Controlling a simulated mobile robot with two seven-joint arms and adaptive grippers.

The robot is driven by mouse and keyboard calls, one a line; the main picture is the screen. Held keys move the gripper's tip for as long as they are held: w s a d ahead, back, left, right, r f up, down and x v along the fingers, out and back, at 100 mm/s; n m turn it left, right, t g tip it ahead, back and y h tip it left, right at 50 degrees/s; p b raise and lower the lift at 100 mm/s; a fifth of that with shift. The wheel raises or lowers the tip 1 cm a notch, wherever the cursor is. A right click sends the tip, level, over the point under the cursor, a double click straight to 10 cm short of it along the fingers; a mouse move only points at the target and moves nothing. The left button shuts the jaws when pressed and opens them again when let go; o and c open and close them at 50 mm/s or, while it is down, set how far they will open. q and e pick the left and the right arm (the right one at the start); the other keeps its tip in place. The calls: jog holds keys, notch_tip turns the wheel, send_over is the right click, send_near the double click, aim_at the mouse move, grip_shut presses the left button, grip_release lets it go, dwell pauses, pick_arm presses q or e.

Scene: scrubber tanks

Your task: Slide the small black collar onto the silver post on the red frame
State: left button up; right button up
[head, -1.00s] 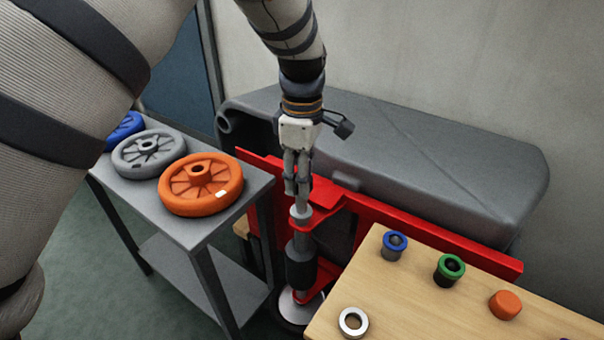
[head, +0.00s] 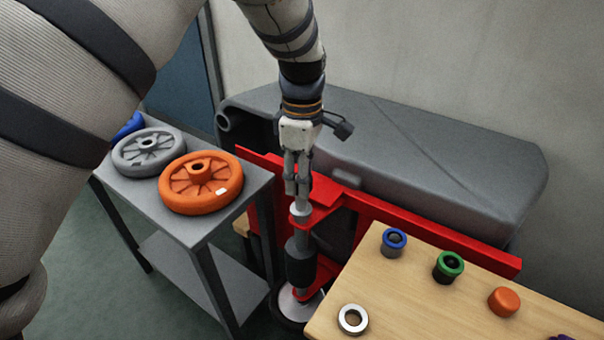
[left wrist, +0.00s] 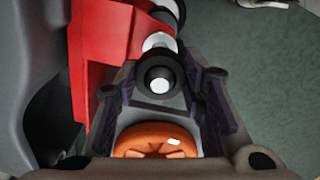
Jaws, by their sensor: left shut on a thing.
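My left gripper (head: 298,188) points down over the red frame (head: 318,196), just above the upright silver post (head: 301,217). It is shut on the small black collar (left wrist: 146,73). The collar shows as a dark ring between the finger pads in the left wrist view; in the head view the fingers hide it. A bright round spot shows through the collar's hole, in line with the post. I cannot tell whether the collar is around the post's tip or just above it. My right gripper is not in view.
A grey cart (head: 210,229) at left carries orange (head: 180,200), grey (head: 125,160) and blue (head: 127,127) wheels. A wooden table (head: 420,305) at right holds blue, green and orange parts and a silver ring (head: 353,320). A grey tank (head: 440,160) stands behind.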

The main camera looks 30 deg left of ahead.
pick_arm(q)
jog(key=shift+f, duration=0.85)
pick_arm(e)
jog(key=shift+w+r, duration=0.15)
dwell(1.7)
pick_arm(q)
jog(key=o, duration=1.4)
jog(key=shift+c, duration=0.2)
jog(key=shift+r, duration=0.1)
jog(key=shift+r+p, duration=0.3)
jog(key=shift+r, duration=4.6)
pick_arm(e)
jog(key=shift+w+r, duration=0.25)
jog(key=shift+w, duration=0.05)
pick_arm(q)
jog(key=shift+f, duration=0.1)
